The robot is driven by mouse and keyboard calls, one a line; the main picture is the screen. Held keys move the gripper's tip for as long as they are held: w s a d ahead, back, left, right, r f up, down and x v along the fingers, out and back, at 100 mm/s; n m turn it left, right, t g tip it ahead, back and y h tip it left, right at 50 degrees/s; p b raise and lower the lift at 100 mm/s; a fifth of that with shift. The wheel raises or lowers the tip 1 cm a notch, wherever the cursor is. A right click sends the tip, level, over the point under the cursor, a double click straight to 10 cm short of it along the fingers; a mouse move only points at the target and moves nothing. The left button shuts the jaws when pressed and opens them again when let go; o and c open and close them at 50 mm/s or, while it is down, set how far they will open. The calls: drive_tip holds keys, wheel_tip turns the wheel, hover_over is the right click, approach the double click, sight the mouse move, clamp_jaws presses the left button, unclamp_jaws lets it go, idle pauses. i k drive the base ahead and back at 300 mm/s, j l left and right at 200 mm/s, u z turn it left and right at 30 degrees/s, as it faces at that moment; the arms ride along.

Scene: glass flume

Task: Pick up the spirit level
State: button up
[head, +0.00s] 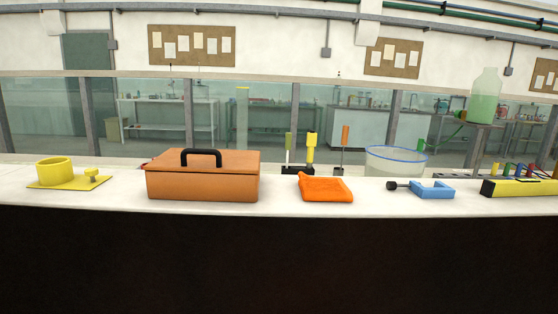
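A yellow bar with black ends and dark marks on top, which looks like the spirit level (520,188), lies on the white bench top at the far right. Its right end is cut off by the picture edge. My gripper is not in view.
Along the bench (90,200) stand a yellow ring on a plate (53,172), an orange-brown toolbox (205,180), an orange cloth (325,188) and a blue clamp (433,189). Behind them are upright tools (311,150) and a clear blue-rimmed basin (395,160). Little gap separates clamp and bar.

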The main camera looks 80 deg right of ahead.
sight(524, 187)
drive_tip(key=z, duration=3.8)
